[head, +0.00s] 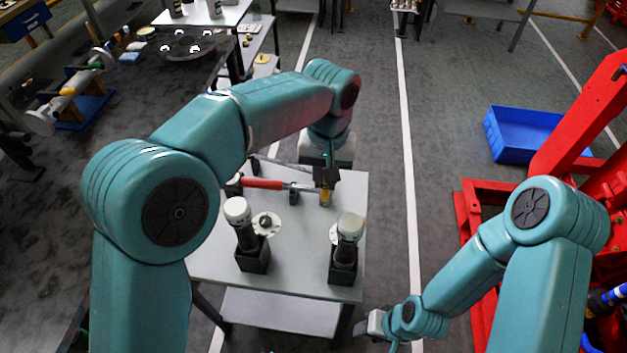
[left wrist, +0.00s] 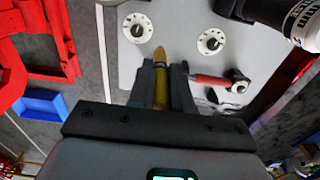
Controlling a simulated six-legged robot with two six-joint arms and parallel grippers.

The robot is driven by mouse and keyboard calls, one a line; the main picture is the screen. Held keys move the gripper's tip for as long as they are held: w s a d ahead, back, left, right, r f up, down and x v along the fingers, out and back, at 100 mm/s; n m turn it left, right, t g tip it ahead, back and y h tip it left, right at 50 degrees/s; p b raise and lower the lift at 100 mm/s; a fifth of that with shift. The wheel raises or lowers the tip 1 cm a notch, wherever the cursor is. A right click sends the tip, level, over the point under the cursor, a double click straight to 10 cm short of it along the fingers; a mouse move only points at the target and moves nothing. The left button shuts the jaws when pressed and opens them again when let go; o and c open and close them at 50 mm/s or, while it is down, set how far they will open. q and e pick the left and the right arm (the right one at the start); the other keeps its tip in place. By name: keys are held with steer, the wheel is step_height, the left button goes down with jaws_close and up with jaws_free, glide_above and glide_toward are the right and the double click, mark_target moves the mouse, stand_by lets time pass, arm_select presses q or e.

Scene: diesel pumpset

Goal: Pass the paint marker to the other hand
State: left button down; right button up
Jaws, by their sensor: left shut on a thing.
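The paint marker (head: 326,197) is a slim yellow stick with a tan tip. My left gripper (head: 326,180) is shut on it above the far part of the grey table (head: 300,279). In the left wrist view the marker (left wrist: 160,72) sits between the dark fingers of the left gripper (left wrist: 168,82), its tip sticking out past them. My right gripper (head: 372,323) is low at the table's front right, apart from the marker. It is small and partly hidden, so its jaws cannot be made out.
Two white-capped dark cylinders (head: 239,214) (head: 349,228) stand in black holders on the table. A red-handled tool (head: 262,184) lies behind them, near white dials (head: 266,223). A red frame (head: 470,235) and a blue bin (head: 520,140) are at the right. Floor between is clear.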

arm_select(q)
steer(key=shift+a+f+m, duration=0.1)
steer(key=shift+f+m, duration=0.2)
steer(key=shift+m, duration=0.1)
arm_select(e)
steer(key=shift+o, duration=0.6)
steer(key=w+d+f+t, duration=0.1)
steer(key=w+d+t, duration=0.6)
steer(key=w, duration=0.7)
steer(key=w+r+n+t+y, duration=0.2)
steer(key=w+r+n, duration=0.15)
steer(key=w, duration=0.45)
steer(key=w+a+r+n+g+y, duration=0.35)
steer(key=a+r+n+y, duration=0.45)
steer(key=r+n+y, duration=0.45)
steer(key=s+a+r+n+g+h, duration=0.1)
steer(key=s+r+n+g, duration=0.1)
steer(key=s+n+g, duration=0.45)
arm_select(q)
steer(key=s+a+f+m, duration=0.2)
steer(key=f+m, duration=0.6)
steer(key=m, duration=0.8)
steer(key=shift+s+a+f, duration=0.3)
steer(key=shift+s+a, duration=0.05)
steer(key=shift+a, duration=0.6)
arm_select(e)
steer(key=a+m+g, duration=0.1)
steer(key=a, duration=1)
steer(key=shift+w+a, duration=0.25)
steer(key=shift+a, duration=0.15)
